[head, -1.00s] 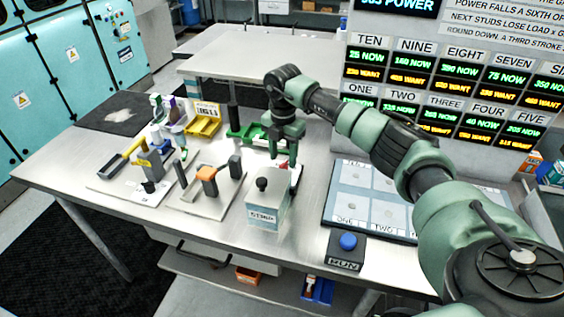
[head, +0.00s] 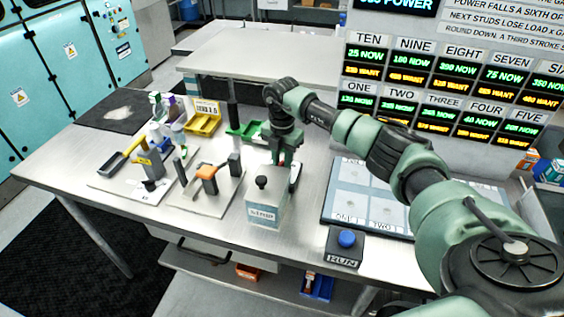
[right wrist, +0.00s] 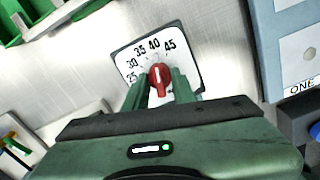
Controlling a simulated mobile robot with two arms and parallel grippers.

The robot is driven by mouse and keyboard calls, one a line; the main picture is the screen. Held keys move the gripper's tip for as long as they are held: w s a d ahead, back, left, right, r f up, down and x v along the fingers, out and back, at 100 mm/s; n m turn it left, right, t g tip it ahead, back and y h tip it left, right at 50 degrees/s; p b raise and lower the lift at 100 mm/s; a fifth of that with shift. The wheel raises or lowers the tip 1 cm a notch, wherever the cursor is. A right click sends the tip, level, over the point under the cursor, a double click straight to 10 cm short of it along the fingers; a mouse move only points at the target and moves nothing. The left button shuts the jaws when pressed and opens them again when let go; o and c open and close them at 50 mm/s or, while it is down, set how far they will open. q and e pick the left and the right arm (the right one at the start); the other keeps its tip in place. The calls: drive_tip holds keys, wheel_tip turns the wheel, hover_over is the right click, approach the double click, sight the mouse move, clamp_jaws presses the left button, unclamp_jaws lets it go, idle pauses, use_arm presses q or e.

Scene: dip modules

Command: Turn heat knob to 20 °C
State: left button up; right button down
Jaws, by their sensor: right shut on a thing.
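The red heat knob (right wrist: 160,78) sits on a white dial plate (right wrist: 181,45) marked 25, 30, 35, 40 and 45 in the part that shows. The white line on the knob points up in the right wrist view, roughly toward the 40. Marks below 25 are not readable past my gripper. My right gripper (right wrist: 161,87) is shut on the knob, a finger on each side. In the head view my right gripper (head: 282,158) reaches down behind a grey-green box (head: 268,205) and mostly hides the knob. My left gripper is not in view.
A blue RUN button (head: 347,239) stands at the table's front edge. A tray with numbered pads (head: 327,213) lies to the right. Boards with tools (head: 205,205) stand to the left, green bins (head: 245,130) behind. A lit display board (head: 440,100) rises at the back right.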

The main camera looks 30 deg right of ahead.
drive_tip(key=shift+n, duration=0.3)
drive_tip(key=n+b, duration=0.2)
drive_tip(key=n, duration=0.2)
drive_tip(key=shift+d+f+n+b, duration=0.1)
drive_tip(key=shift+n+b, duration=0.2)
drive_tip(key=n+b, duration=0.2)
drive_tip(key=n, duration=0.4)
drive_tip(key=shift+d, duration=0.1)
drive_tip(key=n+b, duration=0.2)
drive_tip(key=n, duration=0.4)
drive_tip(key=shift+n, duration=0.3)
drive_tip(key=n+b, duration=0.1)
drive_tip(key=n, duration=0.5)
drive_tip(key=shift+d, duration=0.15)
drive_tip(key=c, duration=1.1)
unclamp_jaws()
drive_tip(key=shift+c, duration=0.2)
